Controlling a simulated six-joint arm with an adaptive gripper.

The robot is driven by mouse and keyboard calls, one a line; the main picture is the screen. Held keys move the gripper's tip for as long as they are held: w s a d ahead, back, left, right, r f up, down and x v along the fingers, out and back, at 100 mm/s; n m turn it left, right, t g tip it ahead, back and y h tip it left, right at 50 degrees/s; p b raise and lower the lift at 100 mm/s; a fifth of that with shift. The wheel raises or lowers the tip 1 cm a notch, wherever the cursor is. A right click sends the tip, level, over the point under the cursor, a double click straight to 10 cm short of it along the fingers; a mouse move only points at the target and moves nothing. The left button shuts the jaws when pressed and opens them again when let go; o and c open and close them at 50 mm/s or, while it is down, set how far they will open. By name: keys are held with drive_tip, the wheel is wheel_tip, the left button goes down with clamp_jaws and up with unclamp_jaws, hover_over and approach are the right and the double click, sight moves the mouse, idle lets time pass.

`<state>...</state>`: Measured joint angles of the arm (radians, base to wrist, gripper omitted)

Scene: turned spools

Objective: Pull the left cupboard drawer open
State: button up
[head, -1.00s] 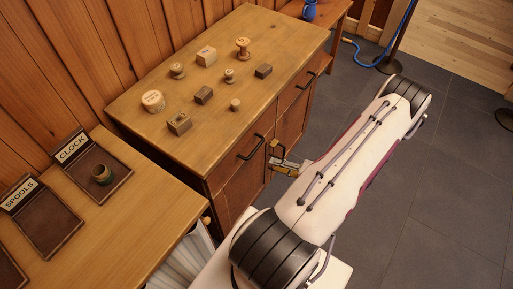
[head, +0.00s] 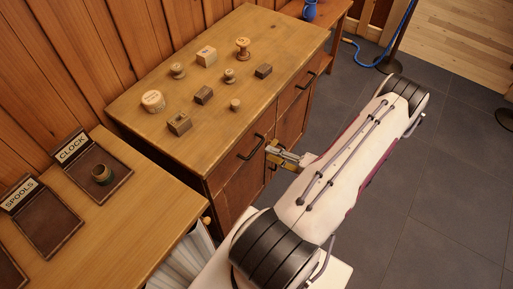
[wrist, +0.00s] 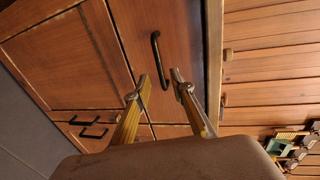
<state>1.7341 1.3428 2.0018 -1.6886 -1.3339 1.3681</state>
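The wooden cupboard (head: 138,103) has two drawers under its top. The left drawer's black bar handle (head: 250,147) is on the front face, and the drawer looks shut. In the wrist view this handle (wrist: 155,58) stands out from the brown drawer front (wrist: 185,35). My gripper (head: 272,150) is just right of the handle in the head view, a short way out from the cupboard front. In the wrist view my gripper (wrist: 161,79) has its two fingers apart, with the handle's lower end between the tips in the picture. No contact is visible.
Several wooden spools and blocks stand on the cupboard top, including a tall spool (head: 242,47). The right drawer has its own handle (head: 306,80). A lower table (head: 125,215) with labelled trays is at the left. Grey floor (head: 440,160) lies open at the right.

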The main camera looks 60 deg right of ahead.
sight(257, 147)
drive_tip(key=shift+x, duration=3.7)
clamp_jaws()
